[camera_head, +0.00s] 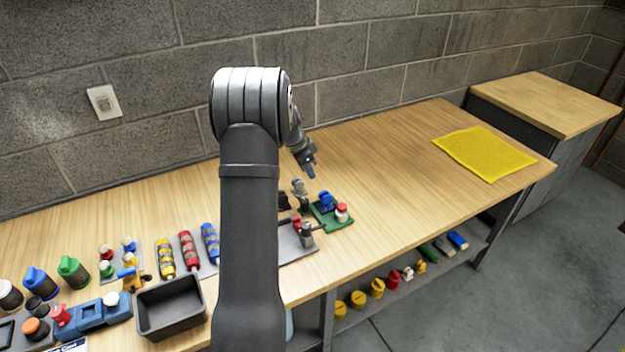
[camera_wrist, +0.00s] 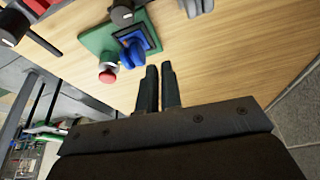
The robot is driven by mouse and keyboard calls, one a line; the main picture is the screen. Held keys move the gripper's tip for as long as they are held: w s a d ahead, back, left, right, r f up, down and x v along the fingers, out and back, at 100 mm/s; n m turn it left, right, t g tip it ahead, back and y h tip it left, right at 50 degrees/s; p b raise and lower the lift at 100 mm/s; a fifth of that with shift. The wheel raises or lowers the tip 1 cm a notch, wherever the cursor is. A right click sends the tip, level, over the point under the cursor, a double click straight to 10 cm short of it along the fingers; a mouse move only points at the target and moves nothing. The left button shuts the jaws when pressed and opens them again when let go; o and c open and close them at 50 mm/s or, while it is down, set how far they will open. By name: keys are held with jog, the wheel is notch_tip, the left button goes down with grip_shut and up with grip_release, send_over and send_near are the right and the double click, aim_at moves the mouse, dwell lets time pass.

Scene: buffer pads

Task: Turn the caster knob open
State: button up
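My gripper (camera_head: 309,172) hangs above the bench, up and left of a green board (camera_head: 328,222). In the wrist view its two dark fingers (camera_wrist: 160,67) are close together with a narrow empty gap, touching nothing. The green board (camera_wrist: 97,40) carries a blue knob (camera_wrist: 136,50) on a dark blue square base, a red button (camera_wrist: 107,76) and a dark round knob with a white mark (camera_wrist: 122,15). The blue knob also shows in the head view (camera_head: 326,200). No label shows which one is the caster knob.
A grey board (camera_head: 297,246) with upright fittings lies beside the green board. My arm hides part of the bench. A dark tray (camera_head: 170,306) and several coloured parts stand at left. A yellow mat (camera_head: 486,152) lies at right, with clear wood before it.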

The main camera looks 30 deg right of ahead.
aim_at(305, 200)
jog(key=o, duration=0.7)
jog(key=shift+s+a+r+n, duration=0.2)
jog(key=shift+r+n, duration=0.1)
jog(key=shift+r, duration=0.25)
jog(key=shift+o, duration=0.8)
notch_tip(305, 200, up, 6)
jog(key=s+a+n+y, duration=0.2)
jog(key=n+y, duration=0.1)
jog(key=n, duration=0.4)
jog(key=shift+s+a+n, duration=0.15)
jog(key=shift+s+n, duration=0.1)
jog(key=shift+n, duration=0.05)
jog(key=shift+n+y, duration=0.4)
jog(key=shift+n, duration=0.1)
jog(key=f, duration=1.6)
jog(key=shift+s+a+f, duration=0.1)
jog(key=shift+a+f, duration=0.15)
jog(key=c, duration=1)
